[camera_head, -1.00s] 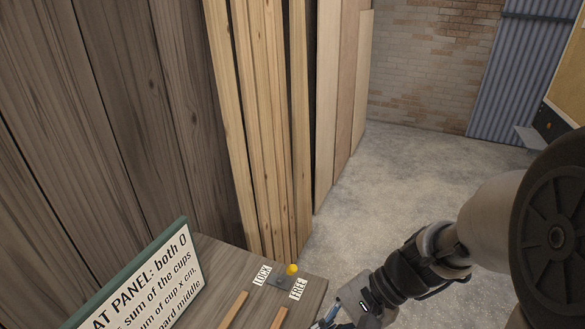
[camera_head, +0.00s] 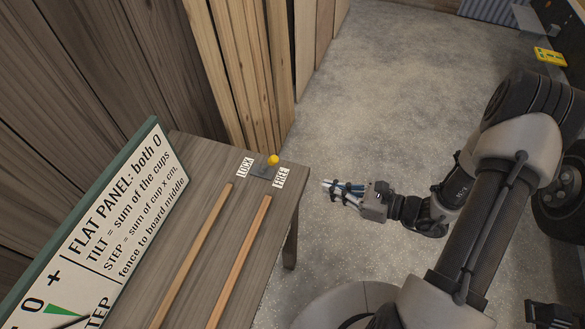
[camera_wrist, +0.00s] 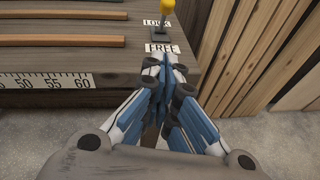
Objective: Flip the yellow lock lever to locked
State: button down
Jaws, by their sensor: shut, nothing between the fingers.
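The yellow lock lever (camera_head: 273,160) has a round knob on a short stem. It stands on a small dark plate (camera_head: 262,172) near the bench's right corner, between the LOCK label (camera_head: 245,167) and the FREE label (camera_head: 281,178). I cannot tell exactly how far it leans. My gripper (camera_head: 327,185) is shut and empty, to the right of the bench edge on the FREE side, apart from the lever. In the wrist view, the fingertips (camera_wrist: 168,66) show just below the FREE label (camera_wrist: 160,48), and the yellow knob (camera_wrist: 168,6) is at the top edge.
The wooden bench (camera_head: 200,150) carries a sign board (camera_head: 100,230) and two wooden strips (camera_head: 240,262). Upright planks (camera_head: 230,70) lean behind it. A ruler scale (camera_wrist: 45,81) runs along the bench front.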

aim_at(297, 188)
jog(key=shift+a, duration=0.1)
jog(key=b+x, duration=0.2)
jog(key=x, duration=0.8)
jog(key=shift+w+a+f, duration=0.1)
jog(key=shift+a, duration=0.1)
jog(key=shift+w+a+r+b, duration=0.35)
jog(key=shift+w+a+r, duration=0.25)
jog(key=shift+a+r, duration=0.2)
jog(key=shift+w+a+r, duration=0.25)
jog(key=shift+w+a, duration=0.05)
jog(key=shift+a, duration=0.1)
jog(key=shift+w+r, duration=0.1)
